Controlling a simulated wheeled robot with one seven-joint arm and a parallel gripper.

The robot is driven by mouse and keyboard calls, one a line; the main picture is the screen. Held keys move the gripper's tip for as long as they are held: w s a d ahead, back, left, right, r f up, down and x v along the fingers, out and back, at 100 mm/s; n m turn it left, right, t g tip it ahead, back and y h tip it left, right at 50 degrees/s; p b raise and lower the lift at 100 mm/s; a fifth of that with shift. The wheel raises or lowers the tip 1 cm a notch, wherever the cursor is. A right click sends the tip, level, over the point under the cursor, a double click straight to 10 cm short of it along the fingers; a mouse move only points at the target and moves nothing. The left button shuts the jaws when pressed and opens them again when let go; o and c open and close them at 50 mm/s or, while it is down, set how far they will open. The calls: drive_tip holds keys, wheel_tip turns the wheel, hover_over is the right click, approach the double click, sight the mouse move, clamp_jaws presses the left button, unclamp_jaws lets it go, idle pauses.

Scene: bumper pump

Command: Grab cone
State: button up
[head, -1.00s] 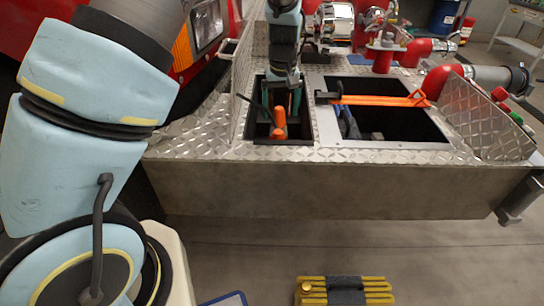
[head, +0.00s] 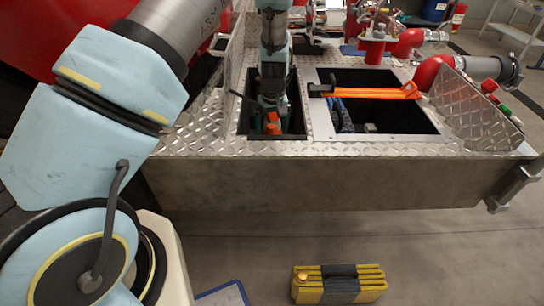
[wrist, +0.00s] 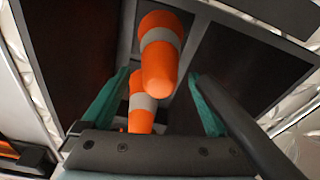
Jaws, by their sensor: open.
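Two orange cones with grey bands show in the wrist view, a nearer one (wrist: 160,65) and another (wrist: 140,103) partly behind it and lower in the picture. My gripper (wrist: 158,76) is open, its green fingers to either side of the cones with gaps visible. In the head view, my gripper (head: 270,104) reaches down into the narrow left compartment (head: 243,128) of the metal deck. Orange of a cone (head: 272,124) shows just below it; the rest is hidden by the gripper and the compartment.
A larger compartment to the right has an orange bar (head: 372,93) across it and blue-handled items (head: 341,115) inside. Diamond-plate walls (head: 468,112) rise at both sides of the deck. A yellow folded item (head: 340,284) lies on the floor.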

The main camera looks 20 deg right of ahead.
drive_tip(key=shift+f, duration=0.1)
clamp_jaws()
idle(0.8)
